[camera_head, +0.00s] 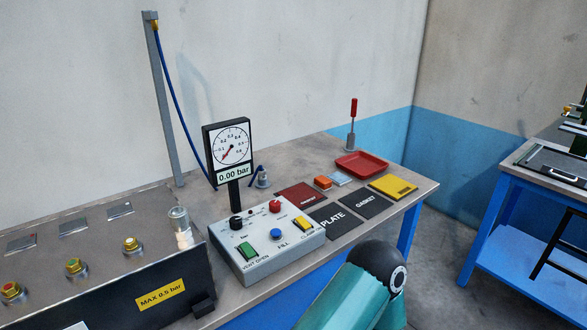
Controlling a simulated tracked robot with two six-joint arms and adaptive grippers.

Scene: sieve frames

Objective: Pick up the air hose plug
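A blue air hose (172,85) hangs from the top of a grey post and runs down behind the pressure gauge (229,150). Its lower end comes out to the right of the gauge, at a small grey holder (263,181) on the bench. The air hose plug seems to be at this end, but it is too small to make out clearly. Neither of my grippers is in view. Only a teal and black link of one of my arms shows at the bottom, in front of the bench.
A control box (266,241) with knobs and buttons stands below the gauge. A dark metal unit (92,262) with brass fittings is at left. Right of the box lie labelled mats (366,205), a red tray (360,165) and a red-handled tool (352,119). Another blue bench (518,190) stands at right.

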